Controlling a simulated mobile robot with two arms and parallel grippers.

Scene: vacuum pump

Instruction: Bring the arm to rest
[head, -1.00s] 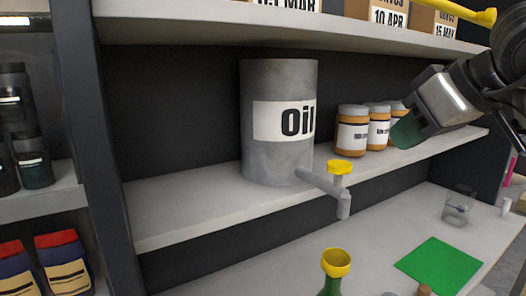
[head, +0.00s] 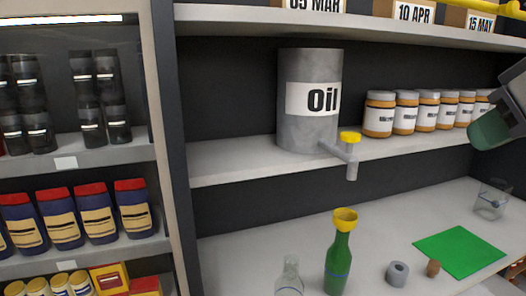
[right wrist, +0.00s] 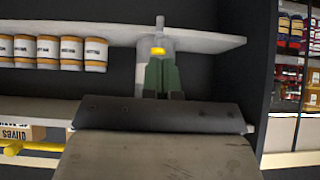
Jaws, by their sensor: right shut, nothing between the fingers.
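My right gripper (head: 490,130) shows at the right edge of the head view, in front of the shelf and beside the jars, partly cut off by the frame. Its green fingers also show in the right wrist view (right wrist: 162,76); they are together with nothing between them. The right wrist view looks upside down, with the tap's yellow handle (right wrist: 158,50) just beyond the fingertips in the picture. In the head view the gripper is well to the right of the grey oil drum (head: 309,125) and its tap (head: 350,152). My left gripper is not in view.
A green bottle with a yellow funnel (head: 340,255) stands on the worktop near a clear bottle (head: 289,277), a grey ring (head: 397,273), a cork (head: 433,268), a green mat (head: 460,252) and a glass beaker (head: 491,199). Jars (head: 404,113) line the shelf.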

